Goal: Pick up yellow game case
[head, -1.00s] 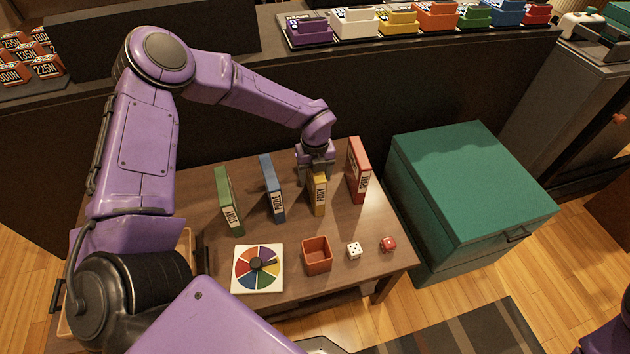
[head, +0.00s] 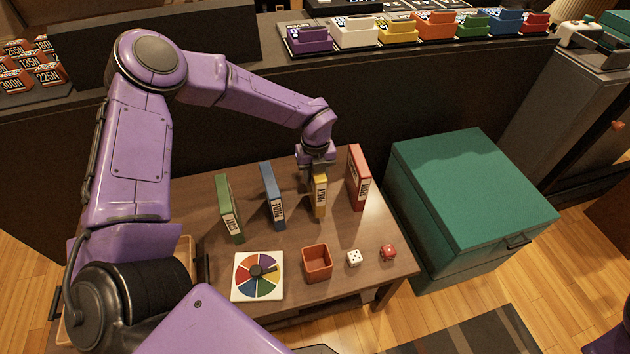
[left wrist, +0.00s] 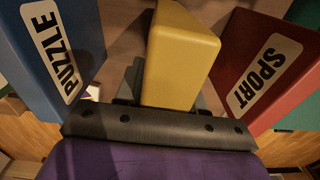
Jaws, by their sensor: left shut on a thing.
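The yellow game case (head: 320,196) stands upright on the brown table between the blue and red cases, with its label facing the front. My left gripper (head: 312,177) reaches down from above and is shut on the upper part of the yellow case. In the left wrist view the yellow case (left wrist: 180,55) fills the space between the jaws. I cannot tell from these views whether its bottom edge is off the table. My right gripper is not in view.
The blue puzzle case (head: 273,196) stands close on the left, and the red sport case (head: 358,177) on the right. A green case (head: 229,208) stands farther left. The spinner board (head: 257,276), orange box (head: 317,262), white die (head: 354,258) and red die (head: 388,252) lie in front.

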